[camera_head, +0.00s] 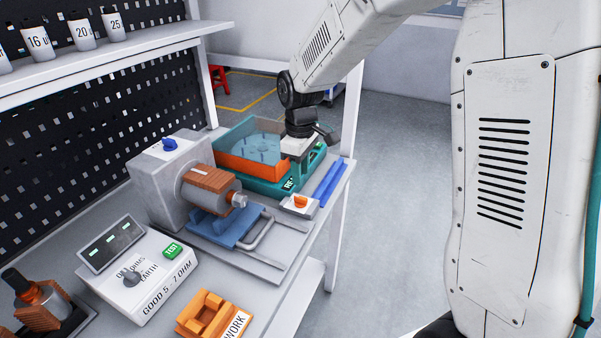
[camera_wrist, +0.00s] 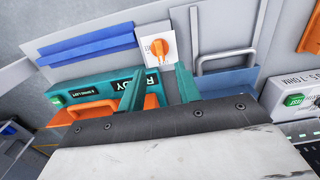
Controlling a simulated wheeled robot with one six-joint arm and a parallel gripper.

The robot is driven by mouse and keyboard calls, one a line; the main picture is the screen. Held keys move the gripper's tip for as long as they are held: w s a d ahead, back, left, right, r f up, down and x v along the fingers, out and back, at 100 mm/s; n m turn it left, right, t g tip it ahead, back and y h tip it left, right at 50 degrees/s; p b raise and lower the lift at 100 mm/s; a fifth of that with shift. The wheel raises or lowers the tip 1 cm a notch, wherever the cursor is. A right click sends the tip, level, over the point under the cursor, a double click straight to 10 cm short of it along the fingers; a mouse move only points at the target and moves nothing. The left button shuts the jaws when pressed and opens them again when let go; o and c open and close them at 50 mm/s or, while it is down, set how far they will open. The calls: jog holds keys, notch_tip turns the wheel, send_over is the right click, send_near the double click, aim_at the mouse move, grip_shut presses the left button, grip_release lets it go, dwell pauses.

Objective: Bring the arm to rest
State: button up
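My gripper (camera_head: 298,160) hangs low at the back right of the bench, over the teal unit (camera_head: 262,184) with its orange-walled tray (camera_head: 245,163). The arm reaches in from the upper right and bends down to it. In the wrist view my gripper (camera_wrist: 160,85) shows two teal fingers standing well apart, with nothing visible held between them. Behind them are the teal unit's display (camera_wrist: 135,84), with part of its word hidden by a finger, and the white block with an orange knob (camera_wrist: 157,47). Whether the fingers touch the unit cannot be told.
A grey winding machine (camera_head: 165,180) with a copper-coloured coil stands left of the gripper. A blue bar (camera_head: 331,184) lies along the bench's right edge. A white tester (camera_head: 140,270) and an orange fixture (camera_head: 212,312) sit in front. The floor (camera_head: 395,180) right of the bench is clear.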

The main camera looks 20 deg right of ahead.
jog(key=shift+s+m, duration=0.15)
jog(key=shift+m, duration=0.15)
jog(key=s+d+r+m, duration=0.1)
jog(key=s+r+m, duration=0.2)
jog(key=s, duration=0.7)
jog(key=s+d+r+m+t, duration=0.1)
jog(key=s+r, duration=0.4)
jog(key=s, duration=0.5)
jog(key=s+d+r+m, duration=0.3)
jog(key=s+r+m, duration=0.1)
jog(key=s, duration=0.6)
jog(key=shift+s+d+r+m, duration=0.2)
jog(key=shift+r+m, duration=0.1)
jog(key=shift+r, duration=0.3)
jog(key=shift+o, duration=0.3)
